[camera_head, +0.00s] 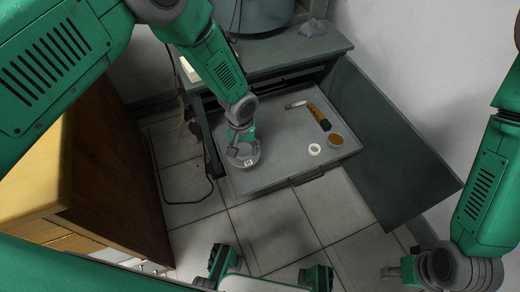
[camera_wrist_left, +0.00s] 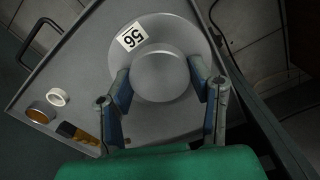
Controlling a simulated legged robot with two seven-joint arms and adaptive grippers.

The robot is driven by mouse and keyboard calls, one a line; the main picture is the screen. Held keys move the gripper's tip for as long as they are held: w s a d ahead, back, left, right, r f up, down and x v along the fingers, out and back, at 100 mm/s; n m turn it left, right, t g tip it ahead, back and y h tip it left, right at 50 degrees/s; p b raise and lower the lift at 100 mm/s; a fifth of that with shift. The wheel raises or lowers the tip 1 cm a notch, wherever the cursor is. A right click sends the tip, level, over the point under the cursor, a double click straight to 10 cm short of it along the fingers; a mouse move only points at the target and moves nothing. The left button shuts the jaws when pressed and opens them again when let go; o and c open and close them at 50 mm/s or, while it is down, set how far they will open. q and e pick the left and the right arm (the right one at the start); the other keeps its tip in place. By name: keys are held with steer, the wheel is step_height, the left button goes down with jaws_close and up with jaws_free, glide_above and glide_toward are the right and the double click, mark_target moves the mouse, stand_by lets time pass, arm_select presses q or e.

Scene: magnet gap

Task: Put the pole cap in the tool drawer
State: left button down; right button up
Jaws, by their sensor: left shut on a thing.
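The pole cap is a grey round disc with a raised hub and a white label "56" (camera_wrist_left: 165,60). It is in the left part of the open tool drawer (camera_head: 270,180), seen in the head view as a disc (camera_head: 243,158) under my left gripper. My left gripper (camera_wrist_left: 165,92) is shut on the hub, one finger on each side. The cap is over the drawer floor; whether it touches the floor I cannot tell. My right gripper (camera_head: 392,272) is at the lower right of the head view, away from the drawer; its fingers are too unclear to read.
In the drawer's right part lie a white tape ring (camera_head: 314,149), a brown tape roll (camera_head: 336,140) and a yellow-and-black tool (camera_head: 320,117). An open green cabinet door (camera_head: 390,150) stands at the right. A wooden cabinet (camera_head: 110,165) stands at the left. A cable lies on the floor.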

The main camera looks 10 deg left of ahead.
mark_target(248, 159)
arm_select(q)
steer(key=f, duration=0.1)
steer(key=f+b, duration=0.1)
steer(key=f, duration=0.1)
steer(key=f+b, duration=0.1)
steer(key=shift+d+f, duration=0.35)
steer(key=shift+d, duration=0.05)
steer(key=shift+d+f, duration=0.2)
steer(key=shift+f, duration=0.25)
steer(key=f+b, duration=0.2)
steer(key=f, duration=0.1)
steer(key=shift+a+f, duration=0.1)
steer(key=shift+a, duration=0.3)
steer(key=c, duration=1)
jaws_free()
steer(key=shift+o, duration=1.3)
steer(key=shift+d, duration=0.3)
arm_select(e)
steer(key=f, duration=0.4)
steer(key=shift+d+f, duration=0.15)
steer(key=shift+d, duration=0.25)
